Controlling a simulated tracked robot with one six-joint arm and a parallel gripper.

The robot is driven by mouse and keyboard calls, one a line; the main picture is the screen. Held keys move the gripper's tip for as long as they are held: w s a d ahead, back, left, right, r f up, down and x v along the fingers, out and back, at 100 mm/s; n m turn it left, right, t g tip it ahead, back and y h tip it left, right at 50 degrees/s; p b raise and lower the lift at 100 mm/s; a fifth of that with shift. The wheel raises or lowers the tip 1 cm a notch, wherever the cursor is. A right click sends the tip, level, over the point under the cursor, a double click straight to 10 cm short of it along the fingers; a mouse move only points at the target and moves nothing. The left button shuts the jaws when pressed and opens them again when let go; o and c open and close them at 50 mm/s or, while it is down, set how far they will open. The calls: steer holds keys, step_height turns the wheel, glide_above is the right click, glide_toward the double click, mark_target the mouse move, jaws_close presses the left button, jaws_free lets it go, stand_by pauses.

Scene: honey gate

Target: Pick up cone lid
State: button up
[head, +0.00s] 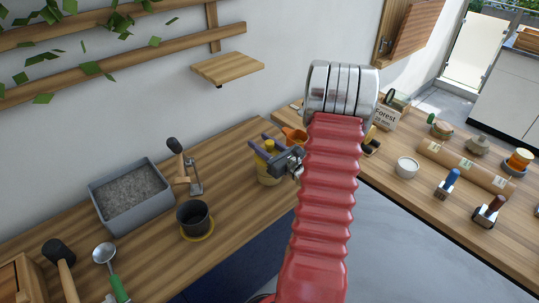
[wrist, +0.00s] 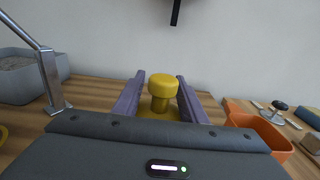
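A yellow lid with a round knob on a short stem, which I take to be the cone lid (wrist: 163,88), stands upright in the middle of the wrist view. In the head view a yellow object (head: 268,178) shows below my gripper, partly hidden by it and my arm. My gripper (head: 264,144) has two purple fingers, and they also show in the wrist view (wrist: 160,84). The fingers are open, one on each side of the knob, with a visible gap on both sides. The lid's lower part is hidden behind the gripper body.
A grey tray (head: 104,205), a dark cup (head: 194,217) and a metal stand (head: 196,187) are left on the bench. An orange container (wrist: 262,130) stands close right of the gripper. A wooden wall shelf (head: 228,68) is above. The right bench holds a white bowl (head: 407,168) and stamps.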

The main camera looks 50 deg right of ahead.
stand_by(0.4)
jaws_close()
